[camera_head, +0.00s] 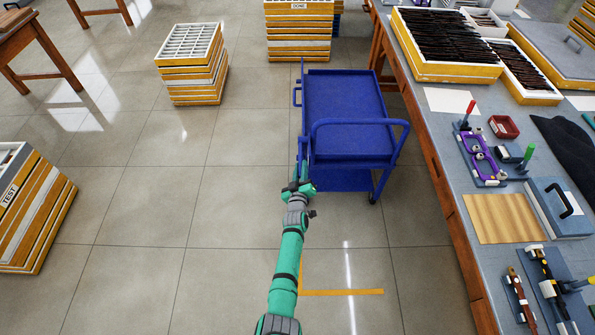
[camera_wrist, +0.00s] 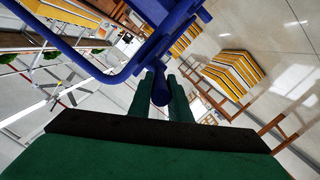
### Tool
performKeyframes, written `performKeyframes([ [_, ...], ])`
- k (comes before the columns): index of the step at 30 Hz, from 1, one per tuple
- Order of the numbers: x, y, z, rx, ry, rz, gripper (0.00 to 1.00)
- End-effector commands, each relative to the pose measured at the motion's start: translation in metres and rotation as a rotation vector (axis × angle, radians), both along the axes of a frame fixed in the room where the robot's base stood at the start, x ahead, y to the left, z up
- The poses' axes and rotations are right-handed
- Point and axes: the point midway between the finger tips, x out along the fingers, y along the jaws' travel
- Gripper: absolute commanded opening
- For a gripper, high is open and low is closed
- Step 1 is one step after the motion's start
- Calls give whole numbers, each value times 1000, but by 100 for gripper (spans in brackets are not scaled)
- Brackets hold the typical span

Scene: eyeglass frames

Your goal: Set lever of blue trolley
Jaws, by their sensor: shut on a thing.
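The blue trolley (camera_head: 343,97) stands on the tiled floor beside the long workbench, its push handle on the near side. My gripper (camera_head: 301,180) is at the trolley's near left corner. In the wrist view, the blue lever (camera_wrist: 160,88) lies between the two green fingers of my gripper (camera_wrist: 162,100), which are shut on it. The lever's rounded end points towards the palm. The trolley's blue tube frame (camera_wrist: 95,72) passes close beside the fingers. In the head view my gripper hides most of the lever.
The workbench (camera_head: 455,150) with trays and fixtures runs close along the trolley's right side. Stacked crates (camera_head: 192,65) stand to the left, with another stack (camera_head: 299,35) behind the trolley. A yellow floor marking (camera_head: 342,292) lies near my arm. The floor left of the trolley is clear.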

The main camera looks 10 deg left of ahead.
Motion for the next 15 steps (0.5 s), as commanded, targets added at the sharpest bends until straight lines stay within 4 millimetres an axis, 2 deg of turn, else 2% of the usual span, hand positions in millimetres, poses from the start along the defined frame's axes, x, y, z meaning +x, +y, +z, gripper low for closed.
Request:
performKeyframes([
  [15,4,-11,-5,2,0,-12,0],
])
